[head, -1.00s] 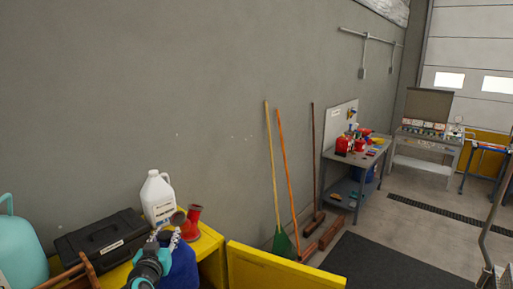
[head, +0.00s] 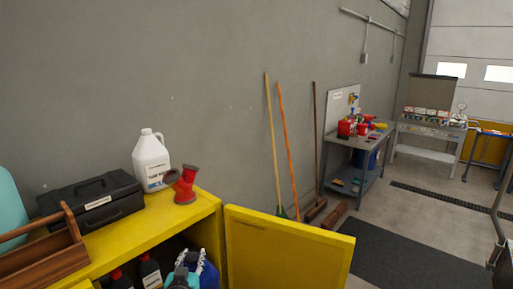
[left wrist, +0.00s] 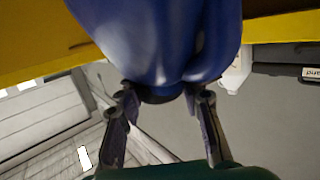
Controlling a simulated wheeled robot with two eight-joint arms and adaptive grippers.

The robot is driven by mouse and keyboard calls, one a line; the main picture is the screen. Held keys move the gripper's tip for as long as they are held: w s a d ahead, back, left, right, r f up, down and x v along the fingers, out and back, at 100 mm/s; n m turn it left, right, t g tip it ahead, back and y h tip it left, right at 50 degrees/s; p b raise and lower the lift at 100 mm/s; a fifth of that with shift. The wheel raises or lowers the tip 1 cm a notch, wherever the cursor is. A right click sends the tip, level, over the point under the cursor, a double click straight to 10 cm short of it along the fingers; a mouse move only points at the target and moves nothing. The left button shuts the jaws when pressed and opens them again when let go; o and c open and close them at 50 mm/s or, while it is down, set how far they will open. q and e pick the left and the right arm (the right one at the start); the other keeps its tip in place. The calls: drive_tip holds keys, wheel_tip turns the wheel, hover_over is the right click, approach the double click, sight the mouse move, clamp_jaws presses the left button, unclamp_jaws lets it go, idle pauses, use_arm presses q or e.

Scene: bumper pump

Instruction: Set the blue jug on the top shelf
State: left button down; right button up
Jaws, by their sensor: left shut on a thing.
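The blue jug (head: 210,271) is at the bottom edge of the head view, in front of the open yellow cabinet (head: 150,236). My left gripper (head: 190,260) is shut on it. In the left wrist view the jug (left wrist: 150,35) fills the upper middle, with the gripper's fingers (left wrist: 165,105) at its near end; the exact grip is partly hidden. Dark bottles (head: 150,272) stand inside the cabinet's upper opening, left of the jug. The shelf surface under them is out of view. My right gripper is not seen.
On the cabinet top are a white jug (head: 151,160), a red spout-like part (head: 184,185), a black toolbox (head: 92,200) and a wooden carrier (head: 45,262). The yellow door (head: 285,250) stands open to the right. Brooms lean on the wall beyond.

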sight(201, 275)
use_arm(q)
drive_tip(key=f+b, duration=0.1)
drive_tip(key=f, duration=0.1)
drive_tip(key=d+f+b, duration=0.1)
drive_tip(key=f+b, duration=0.1)
drive_tip(key=f, duration=0.1)
drive_tip(key=d+f+b, duration=0.1)
drive_tip(key=f, duration=0.1)
drive_tip(key=shift+s+d+f, duration=0.1)
drive_tip(key=shift+s+f, duration=0.15)
drive_tip(key=shift+f, duration=0.15)
idle(0.5)
